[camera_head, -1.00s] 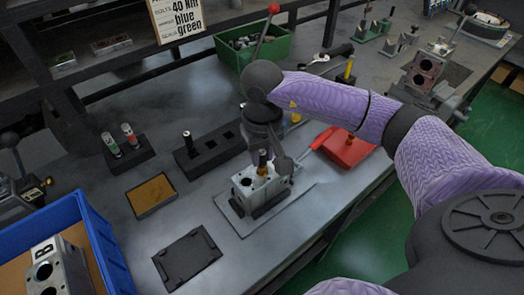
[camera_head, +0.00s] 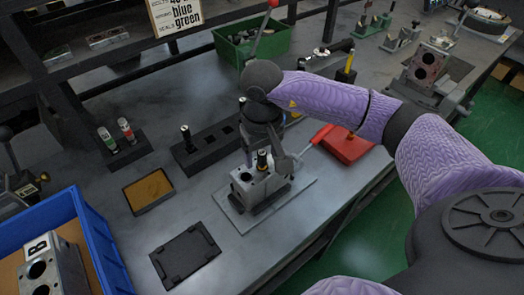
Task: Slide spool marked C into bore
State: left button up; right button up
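A grey valve block (camera_head: 243,187) sits on a flat grey plate (camera_head: 291,194) near the middle of the bench. A spool with a black top and a brass-coloured band (camera_head: 262,161) stands upright at the block's top face, over or in a bore; its depth and any letter on it cannot be read. My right gripper (camera_head: 264,157) points down just above the block, with the spool between its fingers. Whether the fingers touch the spool is unclear. My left gripper is out of view.
A black holder (camera_head: 205,150) with a second spool (camera_head: 186,135) stands left of the block. Also left are a sponge-like tray (camera_head: 148,191) and a black mat (camera_head: 186,256). A blue bin (camera_head: 100,240) holds a block marked B (camera_head: 40,270). A red box (camera_head: 347,147) lies right.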

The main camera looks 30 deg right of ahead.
jog(key=shift+r, duration=0.1)
notch_tip(320, 180, up, 10)
jog(key=shift+f+p, duration=0.1)
jog(key=shift+p, duration=0.95)
